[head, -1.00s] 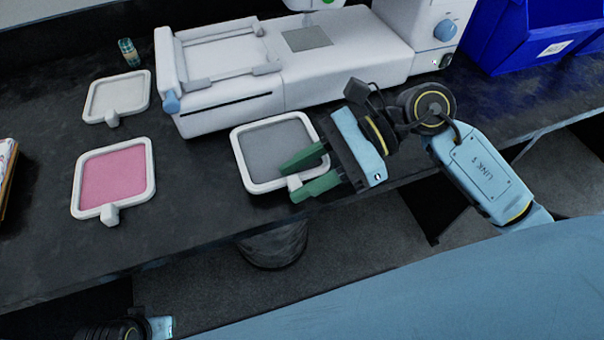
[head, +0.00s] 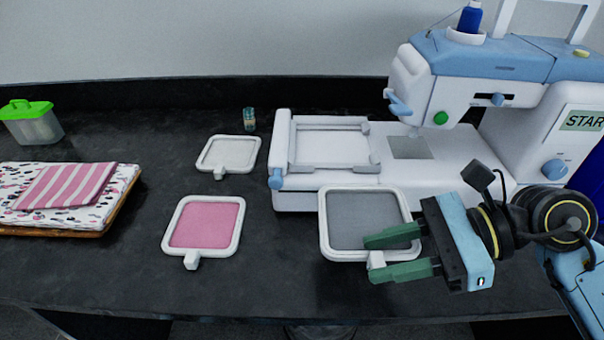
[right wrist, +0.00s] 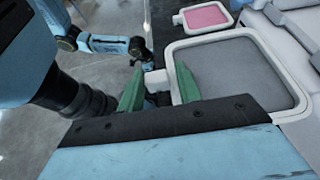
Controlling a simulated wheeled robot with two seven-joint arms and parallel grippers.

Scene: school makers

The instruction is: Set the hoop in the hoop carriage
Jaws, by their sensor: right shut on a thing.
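A white square hoop with grey fabric (head: 362,219) is in front of the sewing machine, its upper edge overlapping the machine's lower front in the head view. My right gripper (head: 388,257) is shut on the white tab at the hoop's near side. The hoop also fills much of the right wrist view (right wrist: 235,72). I cannot tell how far it is above the table. The hoop carriage (head: 332,148), a white rectangular frame with a blue knob, is on the machine's left part, with no hoop in it. My left gripper (right wrist: 148,66) shows small in the right wrist view; its fingers are unclear.
The sewing machine (head: 455,165) stands behind the hoop. A pink hoop (head: 206,224) and a pale hoop (head: 228,154) lie on the black table (head: 100,265) to the left. A small jar (head: 249,119), folded fabrics (head: 68,190) and a green-lidded box (head: 33,125) are farther off.

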